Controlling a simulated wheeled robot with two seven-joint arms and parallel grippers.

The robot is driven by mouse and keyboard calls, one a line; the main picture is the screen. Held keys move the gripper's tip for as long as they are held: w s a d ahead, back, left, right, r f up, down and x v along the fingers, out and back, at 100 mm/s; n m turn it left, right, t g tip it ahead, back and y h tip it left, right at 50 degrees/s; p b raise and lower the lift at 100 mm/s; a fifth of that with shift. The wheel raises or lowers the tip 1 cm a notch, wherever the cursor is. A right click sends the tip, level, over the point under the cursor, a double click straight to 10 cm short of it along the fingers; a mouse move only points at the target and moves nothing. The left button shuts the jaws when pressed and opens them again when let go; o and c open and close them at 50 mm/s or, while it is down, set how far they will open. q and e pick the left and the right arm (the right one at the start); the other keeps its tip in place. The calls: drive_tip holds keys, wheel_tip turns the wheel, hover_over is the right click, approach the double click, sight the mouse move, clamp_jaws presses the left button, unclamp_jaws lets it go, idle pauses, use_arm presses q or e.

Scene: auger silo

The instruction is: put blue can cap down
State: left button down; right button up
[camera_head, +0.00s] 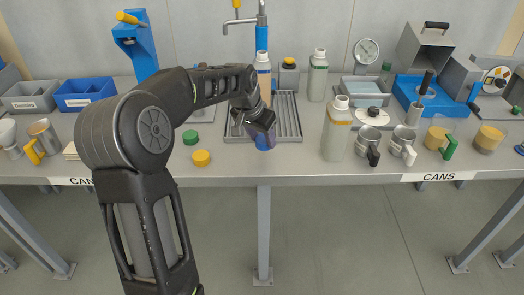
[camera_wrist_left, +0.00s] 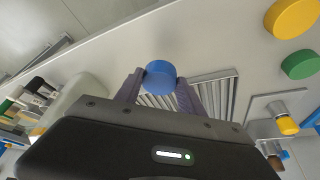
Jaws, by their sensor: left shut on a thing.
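The blue can cap (camera_wrist_left: 160,75) is a round disc between the two fingertips of my left gripper (camera_wrist_left: 158,88) in the left wrist view. In the head view my left gripper (camera_head: 264,128) is over the front edge of the ribbed metal tray, with the blue cap (camera_head: 265,142) showing below it. The gripper is shut on the cap. I cannot tell whether the cap touches the bench. A green cap (camera_head: 190,137) and a yellow cap (camera_head: 201,158) lie on the bench left of the tray. My right gripper is not in view.
The ribbed tray (camera_head: 290,118) holds a bottle under a tap. A tall bottle with an orange band (camera_head: 337,130) stands to the right, beside metal cups (camera_head: 367,140). Blue and grey bins (camera_head: 85,93) stand at the left. Bare bench lies along the front edge.

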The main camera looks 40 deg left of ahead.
sight(260, 145)
use_arm(q)
drive_tip(key=shift+f, duration=2.45)
drive_tip(key=shift+f, duration=0.15)
drive_tip(key=c, duration=0.7)
unclamp_jaws()
drive_tip(key=shift+r, duration=0.2)
drive_tip(key=v, duration=1.2)
